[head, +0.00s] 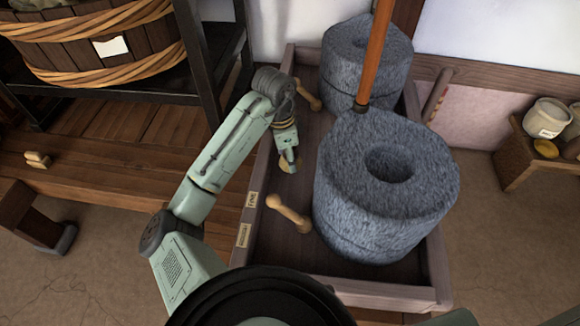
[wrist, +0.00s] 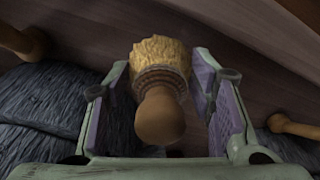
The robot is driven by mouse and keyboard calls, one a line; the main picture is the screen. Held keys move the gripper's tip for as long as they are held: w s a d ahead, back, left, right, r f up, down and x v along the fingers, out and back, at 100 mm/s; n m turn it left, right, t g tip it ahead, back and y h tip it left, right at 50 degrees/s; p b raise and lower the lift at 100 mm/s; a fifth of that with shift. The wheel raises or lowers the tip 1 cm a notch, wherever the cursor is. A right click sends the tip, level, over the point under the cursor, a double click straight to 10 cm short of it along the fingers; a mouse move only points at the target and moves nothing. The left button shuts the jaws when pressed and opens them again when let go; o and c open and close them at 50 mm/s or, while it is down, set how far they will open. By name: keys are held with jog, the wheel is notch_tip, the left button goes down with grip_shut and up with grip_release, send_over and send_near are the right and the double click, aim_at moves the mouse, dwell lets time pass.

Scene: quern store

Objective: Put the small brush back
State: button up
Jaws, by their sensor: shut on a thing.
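The small brush (wrist: 160,118) has a rounded wooden knob handle and pale yellow bristles. In the wrist view it stands between the two fingers of my gripper (wrist: 158,98), handle towards the camera and bristles away. My gripper (head: 289,158) is shut on it. In the head view they are over the left part of a wooden tray (head: 279,112), left of the two grey stone querns. The brush is small there and mostly hidden by the gripper; I cannot tell if the bristles touch the tray floor.
The near quern (head: 385,195) and far quern (head: 364,60) fill much of the tray. Their wooden handles (head: 288,213) stick out left, near my gripper. An orange-brown pole (head: 376,50) rises at the near quern.

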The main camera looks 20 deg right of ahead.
jog(key=shift+f, duration=2.35)
jog(key=shift+f, duration=0.15)
jog(key=o, duration=1.1)
